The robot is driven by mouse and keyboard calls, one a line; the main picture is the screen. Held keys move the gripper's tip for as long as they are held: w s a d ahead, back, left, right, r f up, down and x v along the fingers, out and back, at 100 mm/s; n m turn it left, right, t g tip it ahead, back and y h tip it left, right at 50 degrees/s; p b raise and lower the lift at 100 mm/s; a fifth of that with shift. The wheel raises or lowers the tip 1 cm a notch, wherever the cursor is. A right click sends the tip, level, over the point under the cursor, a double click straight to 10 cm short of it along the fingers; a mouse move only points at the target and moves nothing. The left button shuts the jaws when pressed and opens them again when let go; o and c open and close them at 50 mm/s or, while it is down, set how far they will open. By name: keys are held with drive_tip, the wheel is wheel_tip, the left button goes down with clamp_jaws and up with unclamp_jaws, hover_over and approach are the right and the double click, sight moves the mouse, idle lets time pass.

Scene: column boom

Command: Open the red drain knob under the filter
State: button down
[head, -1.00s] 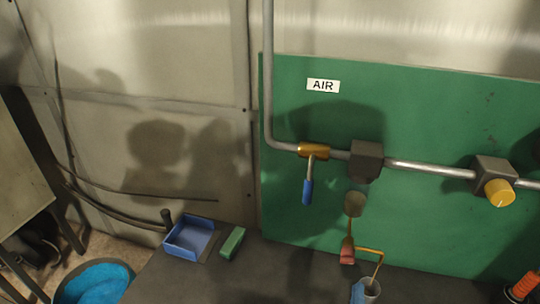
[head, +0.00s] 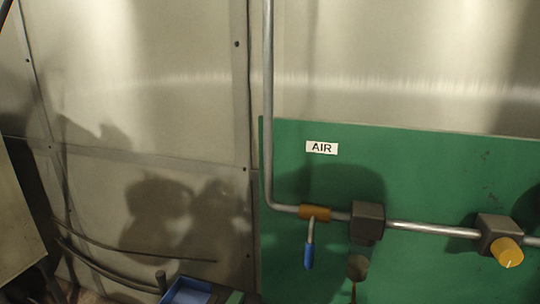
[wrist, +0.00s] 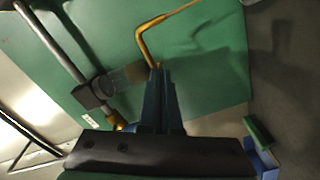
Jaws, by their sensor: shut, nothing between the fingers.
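The filter's dark block (head: 367,222) sits on the pipe in the head view, with the grey lower end (head: 357,267) of its bowl beneath. In the wrist view the dark block (wrist: 90,95) is left of my fingers, with the clear bowl (wrist: 115,82) and its brownish end beside it. My gripper (wrist: 160,72) is shut and empty, its fingertips close to the bowl's lower end and the bent orange drain tube (wrist: 146,38). I cannot make out the red knob; the fingers may cover it in the wrist view, and it is outside the head view.
A brass valve with a blue lever (head: 309,256) is left of the filter. A yellow knob (head: 509,252) is on the right of the pipe. A blue tray (head: 188,291) lies low left. A green block (wrist: 258,133) shows near the wrist view's right edge.

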drive_tip(key=shift+w+a+r, duration=0.15)
drive_tip(key=shift+a+r, duration=0.05)
drive_tip(key=shift+a, duration=0.35)
idle(0.4)
drive_tip(key=shift+w+a+f+b, duration=0.1)
drive_tip(key=shift+a+f+b, duration=0.15)
drive_tip(key=shift+b, duration=0.35)
drive_tip(key=shift+d+f, duration=0.1)
drive_tip(key=shift+d, duration=0.15)
idle(0.4)
drive_tip(key=v, duration=0.6)
drive_tip(key=shift+d, duration=0.25)
